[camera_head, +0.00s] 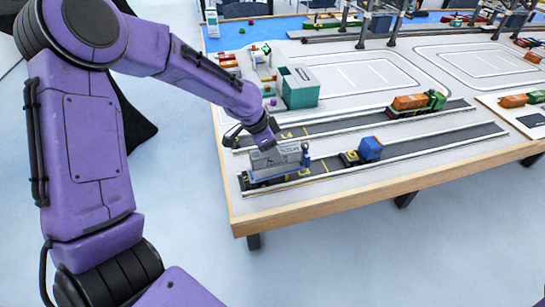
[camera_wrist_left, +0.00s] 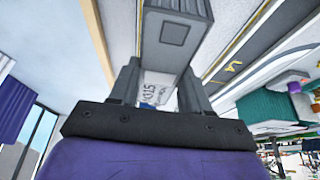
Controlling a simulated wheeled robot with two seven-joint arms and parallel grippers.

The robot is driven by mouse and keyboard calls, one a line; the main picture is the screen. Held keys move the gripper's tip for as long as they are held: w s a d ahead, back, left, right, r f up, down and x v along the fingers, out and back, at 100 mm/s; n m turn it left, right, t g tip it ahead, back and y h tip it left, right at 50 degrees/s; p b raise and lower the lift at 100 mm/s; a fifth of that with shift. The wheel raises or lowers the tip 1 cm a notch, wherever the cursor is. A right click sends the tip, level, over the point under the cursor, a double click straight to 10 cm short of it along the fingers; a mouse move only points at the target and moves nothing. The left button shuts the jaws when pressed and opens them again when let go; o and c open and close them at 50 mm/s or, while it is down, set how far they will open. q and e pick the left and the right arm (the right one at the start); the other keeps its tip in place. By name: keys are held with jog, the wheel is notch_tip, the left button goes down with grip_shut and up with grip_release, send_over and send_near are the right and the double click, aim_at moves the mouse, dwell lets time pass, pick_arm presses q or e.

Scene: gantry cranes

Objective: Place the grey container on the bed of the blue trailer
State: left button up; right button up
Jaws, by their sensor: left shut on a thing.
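The grey container (camera_head: 279,159) lies lengthwise directly over the blue trailer (camera_head: 262,183), near the left front part of the table. I cannot tell whether it rests on the bed or hangs just above it. My left gripper (camera_head: 264,143) reaches down to the container from behind and is shut on it. In the left wrist view the grey container (camera_wrist_left: 176,32) is between the two dark fingers of the left gripper (camera_wrist_left: 160,80). The container hides most of the trailer bed. My right gripper is not in view.
A blue cab (camera_head: 306,157) stands at the container's right end. A green truck with an orange load (camera_head: 410,103) and a teal building (camera_head: 300,88) stand behind. The table's front edge (camera_head: 330,205) is close.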

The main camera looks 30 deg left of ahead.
pick_arm(q)
jog(key=f, duration=0.2)
jog(key=w+f, duration=0.1)
jog(key=f, duration=0.1)
jog(key=shift+a+f, duration=0.1)
jog(key=shift+a, duration=0.1)
jog(key=shift+s, duration=0.1)
jog(key=o, duration=1)
jog(key=shift+o, duration=0.8)
jog(key=v, duration=1.2)
jog(key=shift+d, duration=0.1)
